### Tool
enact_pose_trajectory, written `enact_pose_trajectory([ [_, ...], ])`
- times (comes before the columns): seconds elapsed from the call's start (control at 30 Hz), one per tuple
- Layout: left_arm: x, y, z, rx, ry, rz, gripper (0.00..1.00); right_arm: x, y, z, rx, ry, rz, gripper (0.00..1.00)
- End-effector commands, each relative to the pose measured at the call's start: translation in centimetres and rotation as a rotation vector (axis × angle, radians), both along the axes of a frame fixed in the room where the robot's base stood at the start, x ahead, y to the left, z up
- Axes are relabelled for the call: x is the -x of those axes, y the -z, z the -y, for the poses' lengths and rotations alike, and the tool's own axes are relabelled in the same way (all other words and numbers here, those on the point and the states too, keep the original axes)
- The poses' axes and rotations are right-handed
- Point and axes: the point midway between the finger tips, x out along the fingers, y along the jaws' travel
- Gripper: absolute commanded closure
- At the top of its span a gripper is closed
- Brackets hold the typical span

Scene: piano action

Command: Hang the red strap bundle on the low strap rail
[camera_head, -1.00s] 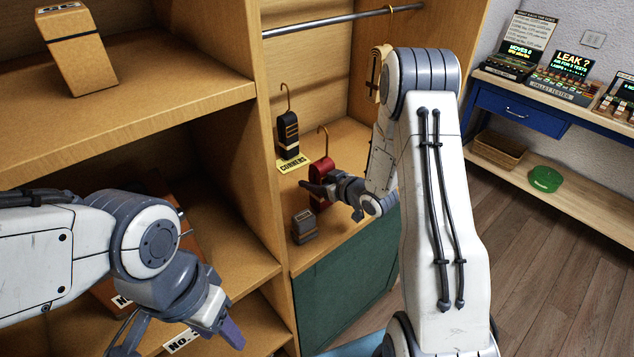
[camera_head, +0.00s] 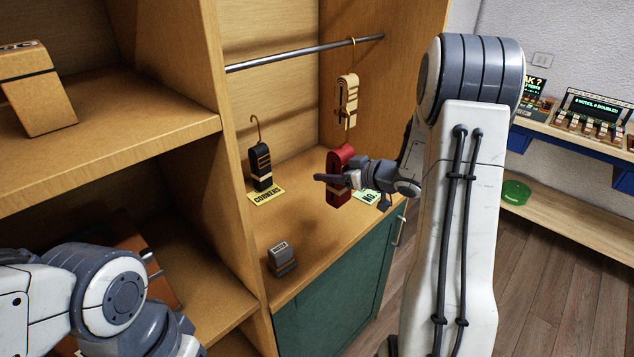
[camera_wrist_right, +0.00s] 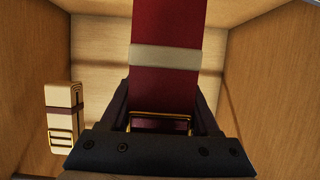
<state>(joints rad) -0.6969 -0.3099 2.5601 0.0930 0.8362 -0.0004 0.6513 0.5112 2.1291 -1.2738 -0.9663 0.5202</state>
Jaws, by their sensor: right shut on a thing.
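The red strap bundle (camera_head: 340,158) is upright in the cabinet bay in the head view, with a thin brass hook at its top. My right gripper (camera_head: 330,184) is shut on it; its red body with a pale band (camera_wrist_right: 165,58) fills the middle of the right wrist view, between the fingers. It seems held above the shelf, but the gap is hard to judge. A grey metal rail (camera_head: 300,55) crosses the bay above it, with a brass loop near its right end. The bundle's hook is below the rail, apart from it. My left gripper is outside the frame.
A cream strap bundle (camera_head: 347,98) hangs below the rail's brass loop, close above the red one; it also shows in the right wrist view (camera_wrist_right: 63,117). A black bundle (camera_head: 260,166) with a hook and a small grey block (camera_head: 281,256) stand on the shelf.

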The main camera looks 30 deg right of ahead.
Motion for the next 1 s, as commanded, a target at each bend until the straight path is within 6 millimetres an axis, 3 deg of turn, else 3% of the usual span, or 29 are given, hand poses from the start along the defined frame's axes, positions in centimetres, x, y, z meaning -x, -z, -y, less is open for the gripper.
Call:
enact_pose_trajectory([
  [0.13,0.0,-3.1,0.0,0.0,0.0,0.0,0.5,-0.8,-4.3,-2.0,0.006,-0.003,0.008,1.0],
  [0.3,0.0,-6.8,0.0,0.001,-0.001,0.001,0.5,-1.8,-9.3,-5.9,0.006,0.004,0.009,1.0],
  [0.5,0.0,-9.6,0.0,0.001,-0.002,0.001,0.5,-2.1,-13.0,-9.5,0.003,0.013,0.004,1.0],
  [0.77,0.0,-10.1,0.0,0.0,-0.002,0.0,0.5,-2.5,-13.8,-10.8,0.0,0.019,0.001,1.0],
  [1.0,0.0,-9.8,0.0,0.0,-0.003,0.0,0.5,-4.1,-13.7,-11.4,0.0,0.018,0.001,1.0],
])
